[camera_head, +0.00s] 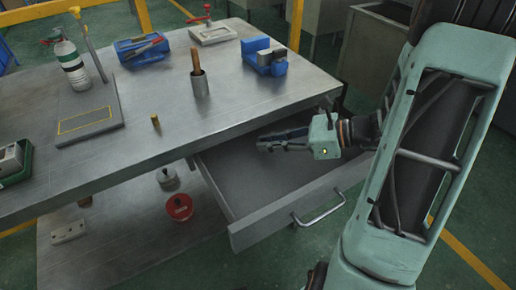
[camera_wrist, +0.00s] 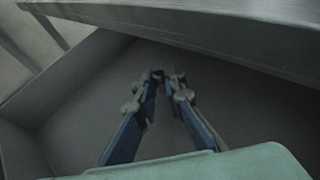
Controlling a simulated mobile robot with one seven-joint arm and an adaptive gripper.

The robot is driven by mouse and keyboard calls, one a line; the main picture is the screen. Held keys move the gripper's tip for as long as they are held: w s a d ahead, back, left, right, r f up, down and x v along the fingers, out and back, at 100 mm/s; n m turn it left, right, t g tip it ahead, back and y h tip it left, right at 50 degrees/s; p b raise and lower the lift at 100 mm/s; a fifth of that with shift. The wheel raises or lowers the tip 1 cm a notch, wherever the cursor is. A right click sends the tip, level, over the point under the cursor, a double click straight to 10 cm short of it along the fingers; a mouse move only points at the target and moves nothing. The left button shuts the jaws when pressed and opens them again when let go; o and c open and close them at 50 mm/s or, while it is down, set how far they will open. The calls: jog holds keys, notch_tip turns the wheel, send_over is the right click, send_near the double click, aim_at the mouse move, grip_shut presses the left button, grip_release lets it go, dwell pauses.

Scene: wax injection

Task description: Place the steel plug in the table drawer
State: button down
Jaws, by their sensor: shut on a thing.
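The table drawer (camera_head: 245,222) is pulled open below the tabletop at the front right; its grey floor and wall (camera_wrist: 70,75) show in the wrist view. My gripper (camera_head: 266,144) reaches over the open drawer from the right, close under the table edge. In the wrist view my gripper (camera_wrist: 158,80) points into the drawer, with its blue fingers converging at the tips. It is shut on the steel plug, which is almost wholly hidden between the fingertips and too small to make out. The drawer floor that shows is bare.
The steel tabletop (camera_head: 150,160) overhangs the drawer's rear. A red container (camera_head: 179,207) stands on the lower shelf.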

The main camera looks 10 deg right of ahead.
aim_at(258, 155)
jog(key=shift+w+a+f+b, duration=0.25)
jog(key=shift+w+a+f, duration=0.05)
jog(key=shift+a+f, duration=0.3)
jog(key=shift+w+a+f+b, duration=0.3)
jog(key=shift+a+f, duration=0.2)
jog(key=shift+a, duration=0.2)
jog(key=shift+f, duration=0.2)
jog(key=c, duration=2)
grip_release()
jog(key=shift+r, duration=0.25)
jog(key=shift+s+d+r, duration=0.1)
jog(key=shift+d+r, duration=0.1)
jog(key=shift+d, duration=0.15)
jog(key=p+v, duration=0.2)
jog(key=v, duration=0.4)
jog(key=shift+s+d+r, duration=0.1)
jog(key=shift+s+d, duration=0.1)
jog(key=shift+d, duration=0.05)
